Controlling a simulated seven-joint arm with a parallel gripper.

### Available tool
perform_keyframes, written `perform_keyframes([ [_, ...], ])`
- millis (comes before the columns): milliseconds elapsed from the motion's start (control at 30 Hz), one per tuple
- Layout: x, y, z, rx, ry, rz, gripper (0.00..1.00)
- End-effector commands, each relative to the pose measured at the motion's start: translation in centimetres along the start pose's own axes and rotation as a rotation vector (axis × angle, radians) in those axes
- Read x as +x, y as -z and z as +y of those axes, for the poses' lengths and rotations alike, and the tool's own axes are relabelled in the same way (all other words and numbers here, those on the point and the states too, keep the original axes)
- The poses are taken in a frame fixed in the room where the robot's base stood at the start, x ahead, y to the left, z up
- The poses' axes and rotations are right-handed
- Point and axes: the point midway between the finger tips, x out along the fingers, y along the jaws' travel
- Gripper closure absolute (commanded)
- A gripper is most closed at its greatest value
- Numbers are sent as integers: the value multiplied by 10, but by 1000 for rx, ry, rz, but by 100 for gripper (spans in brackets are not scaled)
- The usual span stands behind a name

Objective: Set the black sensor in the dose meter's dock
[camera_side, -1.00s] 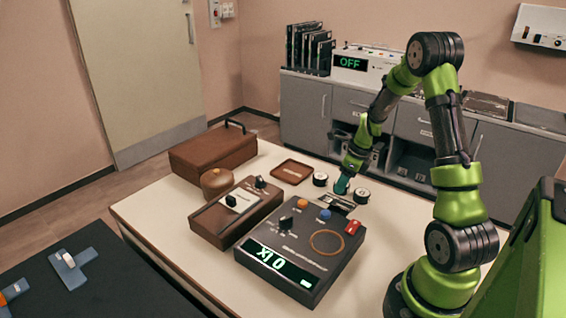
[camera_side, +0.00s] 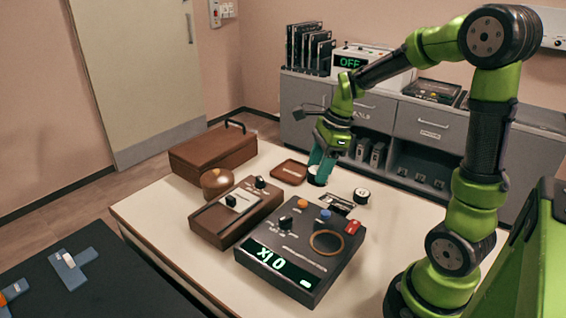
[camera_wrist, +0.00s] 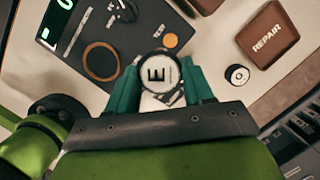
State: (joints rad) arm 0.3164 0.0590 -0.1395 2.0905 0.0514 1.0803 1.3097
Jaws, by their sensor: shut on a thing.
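My gripper (camera_side: 318,172) is raised over the table beyond the dose meter (camera_side: 310,238). In the wrist view its teal fingers (camera_wrist: 157,80) are shut on a round black sensor (camera_wrist: 157,72) with a white face lettered E. The dose meter also shows at upper left there (camera_wrist: 68,30), with its ring and TEST button. The held sensor and fingers partly cover that area in the wrist view. The sensor is apart from the meter.
A black-and-white round piece (camera_side: 361,195) stands right of the dock. Another (camera_wrist: 237,74) stands near the brown REPAIR tray (camera_wrist: 268,35). A brown control box (camera_side: 235,212), round lidded pot (camera_side: 216,182) and brown case (camera_side: 212,152) stand left.

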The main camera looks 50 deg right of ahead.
Motion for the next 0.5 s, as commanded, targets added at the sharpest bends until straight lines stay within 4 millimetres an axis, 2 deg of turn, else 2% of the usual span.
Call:
perform_keyframes([
  [33,0,-11,23,-130,-35,2,81],
  [100,1,-18,53,-306,-88,7,81],
  [200,3,-20,85,-517,-156,11,81],
  [333,6,-14,109,-693,-225,8,81],
  [500,10,-9,117,-802,-265,-4,81],
])
